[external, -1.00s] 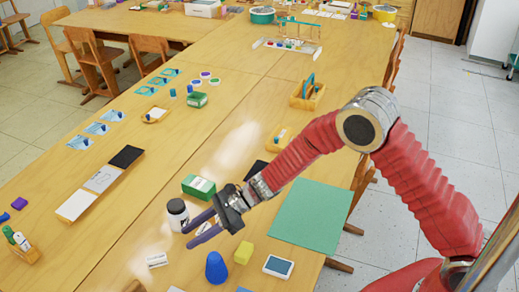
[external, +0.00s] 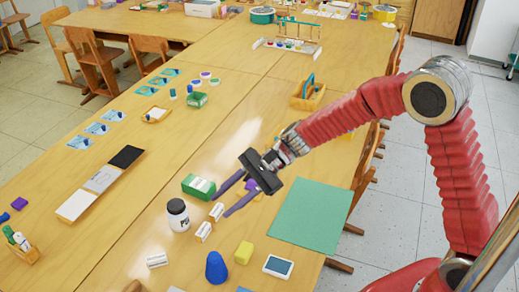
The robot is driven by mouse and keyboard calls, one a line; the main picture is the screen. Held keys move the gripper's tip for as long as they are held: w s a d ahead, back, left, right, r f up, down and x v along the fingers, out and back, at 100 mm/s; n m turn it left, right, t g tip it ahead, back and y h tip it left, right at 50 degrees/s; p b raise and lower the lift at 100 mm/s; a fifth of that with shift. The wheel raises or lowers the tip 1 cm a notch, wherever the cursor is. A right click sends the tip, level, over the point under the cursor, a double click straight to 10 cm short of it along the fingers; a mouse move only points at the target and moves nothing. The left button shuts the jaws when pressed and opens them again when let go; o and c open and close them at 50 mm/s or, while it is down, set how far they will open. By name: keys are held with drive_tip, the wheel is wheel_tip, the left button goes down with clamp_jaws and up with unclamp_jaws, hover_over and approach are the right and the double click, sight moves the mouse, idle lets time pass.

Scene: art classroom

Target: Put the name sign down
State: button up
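Two small white signs with printed faces stand close together on the table in the external view, one (external: 216,211) behind the other (external: 204,231). A third small white printed card (external: 157,260) lies further front left. I cannot read which one bears the name. My gripper (external: 224,205) is open, its two purple fingers spread and pointing down to the left. Its fingertips are beside the rear sign in the picture, and nothing shows clamped between them. The height of the fingertips above the table is hard to tell.
A dark jar with a white label (external: 178,215) and a green box (external: 198,187) stand left of the signs. A blue cone (external: 216,268), a yellow block (external: 244,253) and a white-framed pad (external: 278,266) are in front. A green mat (external: 311,216) lies right.

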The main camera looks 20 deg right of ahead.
drive_tip(key=s+d+r+n+t+h, duration=0.2)
drive_tip(key=s+d, duration=0.4)
drive_tip(key=d, duration=0.8)
drive_tip(key=s+d+r+n+t+h, duration=0.2)
drive_tip(key=s+d+r+n+h, duration=0.3)
drive_tip(key=d, duration=0.8)
drive_tip(key=s+d+r+n+t+h, duration=0.2)
drive_tip(key=s+d+r+n+h, duration=0.2)
drive_tip(key=d, duration=1)
wheel_tip(320, 180, up, 2)
drive_tip(key=s+n, duration=0.1)
drive_tip(key=s, duration=0.1)
drive_tip(key=shift+s+d, duration=0.3)
drive_tip(key=shift+s, duration=0.05)
